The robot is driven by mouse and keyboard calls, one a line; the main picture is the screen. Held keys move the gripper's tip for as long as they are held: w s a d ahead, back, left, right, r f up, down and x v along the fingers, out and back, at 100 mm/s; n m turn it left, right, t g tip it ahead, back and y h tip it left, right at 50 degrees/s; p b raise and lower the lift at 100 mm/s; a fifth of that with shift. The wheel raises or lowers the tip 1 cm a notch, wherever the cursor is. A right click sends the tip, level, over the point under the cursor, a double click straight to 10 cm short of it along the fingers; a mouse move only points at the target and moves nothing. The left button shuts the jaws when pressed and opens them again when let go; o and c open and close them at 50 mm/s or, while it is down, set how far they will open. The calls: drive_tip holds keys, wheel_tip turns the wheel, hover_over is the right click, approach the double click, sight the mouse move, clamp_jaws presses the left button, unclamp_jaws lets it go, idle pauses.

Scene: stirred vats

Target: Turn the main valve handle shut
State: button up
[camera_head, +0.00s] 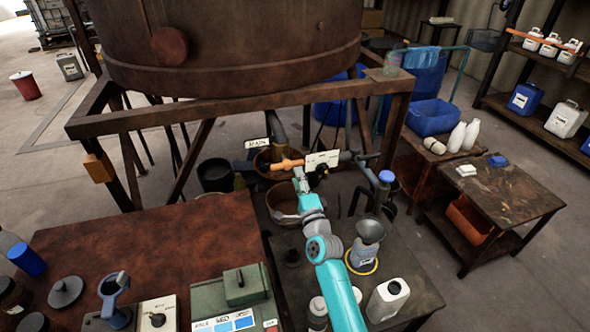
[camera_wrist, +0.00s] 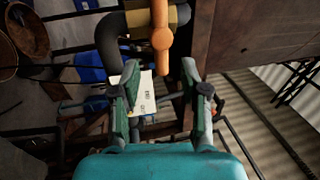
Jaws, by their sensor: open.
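The orange valve handle (camera_head: 287,164) sits beside a white MAIN label (camera_head: 258,143), on pipework below the big rusty vat (camera_head: 230,45). In the wrist view the orange handle (camera_wrist: 161,38) has a round hub, and its narrow end appears between my fingertips. My gripper (camera_head: 300,177) is just right of and below the handle in the head view. In the wrist view my gripper (camera_wrist: 160,70) is open, with nothing held. I cannot tell whether either finger touches the handle. A brass-coloured valve body (camera_wrist: 180,14) shows behind it.
A white written tag (camera_head: 322,159) hangs right of the handle, near a dark pipe and small black handle. The vat's rusty frame beam (camera_head: 240,112) runs above. A bench with a funnel (camera_head: 370,230) and bottles lies below my arm. A brown bucket (camera_head: 285,200) stands under the pipes.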

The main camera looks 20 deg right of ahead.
drive_tip(key=s, duration=0.2)
drive_tip(key=s+f, duration=0.1)
drive_tip(key=s, duration=0.2)
drive_tip(key=shift+s, duration=0.35)
drive_tip(key=shift+f, duration=0.1)
drive_tip(key=s+f+n+g, duration=0.1)
drive_tip(key=s+f+n, duration=0.4)
drive_tip(key=s, duration=0.9)
drive_tip(key=s+f+n+g, duration=0.15)
drive_tip(key=s+f, duration=0.45)
drive_tip(key=s, duration=0.7)
drive_tip(key=s+r+n+g, duration=0.1)
drive_tip(key=s+n, duration=0.3)
drive_tip(key=s, duration=0.5)
drive_tip(key=s+a+r+n+g, duration=0.1)
drive_tip(key=s+r+n, duration=0.2)
drive_tip(key=s, duration=0.6)
drive_tip(key=s+a+r+n+g, duration=0.1)
drive_tip(key=s+r+n, duration=0.3)
drive_tip(key=s, duration=0.6)
drive_tip(key=shift+n, duration=0.35)
